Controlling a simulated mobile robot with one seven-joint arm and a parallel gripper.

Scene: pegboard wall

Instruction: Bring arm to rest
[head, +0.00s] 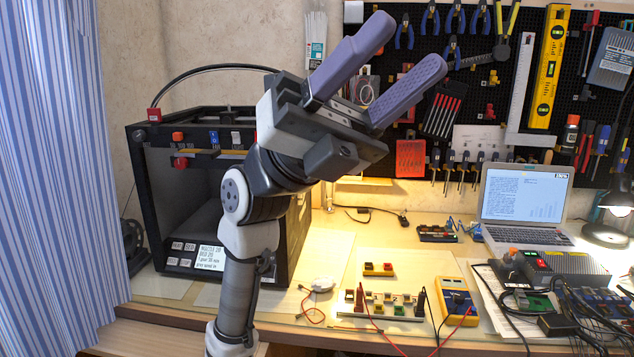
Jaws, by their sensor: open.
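My gripper (418,58) is raised in front of the pegboard wall in the head view. Its two purple-grey fingers are spread apart and hold nothing between them. My arm stands upright at the centre left and is bent at the upper joint, so the fingers point up and to the right. The gripper is well above the workbench (430,230) and covers part of the pegboard and of the black machine's right side. Whether it is clear of the pegboard in depth is hard to tell.
A black box-framed machine (160,215) stands behind my arm. The pegboard (520,80) holds several tools. A laptop (522,205), a yellow multimeter (457,300), a coloured block rack (390,305) and tangled cables lie on the bench. A striped curtain (55,150) hangs at left.

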